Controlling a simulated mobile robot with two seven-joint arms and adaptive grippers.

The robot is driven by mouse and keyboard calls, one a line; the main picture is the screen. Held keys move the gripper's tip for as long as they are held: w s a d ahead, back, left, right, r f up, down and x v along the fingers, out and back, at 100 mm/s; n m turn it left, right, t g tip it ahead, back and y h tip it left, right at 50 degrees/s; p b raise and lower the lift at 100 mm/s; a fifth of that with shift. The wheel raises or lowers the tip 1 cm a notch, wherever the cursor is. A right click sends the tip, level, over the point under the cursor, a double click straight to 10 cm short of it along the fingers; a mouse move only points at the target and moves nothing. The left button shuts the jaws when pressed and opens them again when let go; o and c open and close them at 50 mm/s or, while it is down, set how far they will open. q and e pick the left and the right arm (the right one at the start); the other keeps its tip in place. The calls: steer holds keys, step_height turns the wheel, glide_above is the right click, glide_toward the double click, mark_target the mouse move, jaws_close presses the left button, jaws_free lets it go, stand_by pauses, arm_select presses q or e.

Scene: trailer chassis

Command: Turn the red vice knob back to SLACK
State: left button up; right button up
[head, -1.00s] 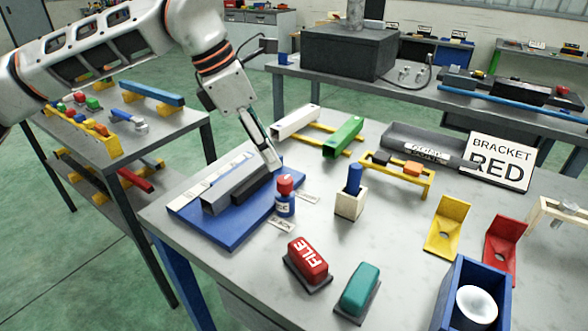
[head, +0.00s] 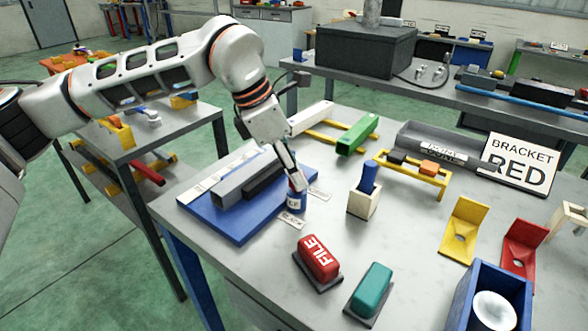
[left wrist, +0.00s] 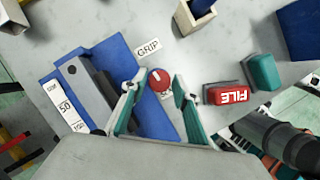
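The red vice knob (left wrist: 160,80) sits on a blue post (head: 296,203) at the right edge of the blue vice base (head: 230,226). A white line on its top points roughly toward the GRIP label (left wrist: 148,48) in the left wrist view. In the head view the gripper (head: 294,178) covers much of the knob.
Grey vice jaws (head: 240,182) lie just left of the knob. A red FILE button (head: 319,258) and a teal button (head: 370,287) stand in front. A cream holder (head: 362,205) with a blue peg is to the right. Bare tabletop lies between them.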

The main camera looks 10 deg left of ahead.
arm_select(q)
steer(key=c, duration=0.5)
